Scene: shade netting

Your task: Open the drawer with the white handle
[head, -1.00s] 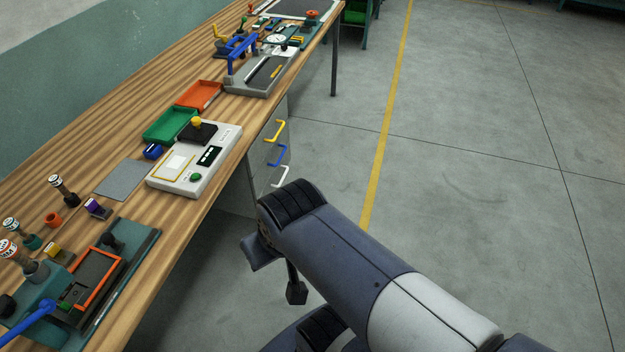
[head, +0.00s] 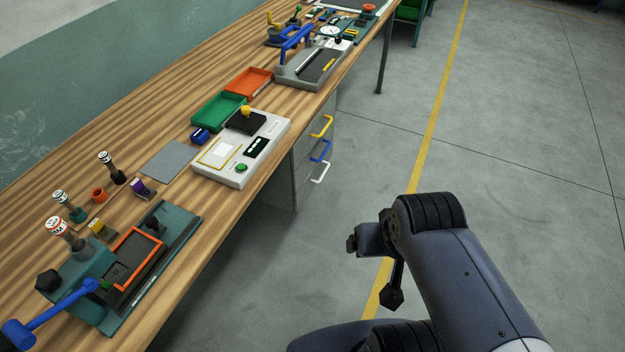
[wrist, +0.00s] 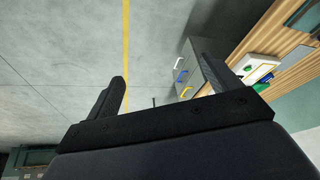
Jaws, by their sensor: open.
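The white handle (head: 321,173) is the lowest of three handles on a grey drawer cabinet (head: 298,185) under the bench. A blue handle (head: 320,151) and a yellow handle (head: 322,126) are above it. All three drawers look shut. In the wrist view the white handle (wrist: 185,92) shows beyond my fingers, beside the blue handle (wrist: 182,76) and yellow handle (wrist: 178,62). My gripper (wrist: 160,64) is open and empty, apart from the handles.
The wooden bench (head: 225,232) runs along the left, with a grey control box (head: 262,160), green tray (head: 218,111), orange tray (head: 249,83) and a teal fixture (head: 185,225) on it. The concrete floor before the drawers is clear, with a yellow line (head: 432,137).

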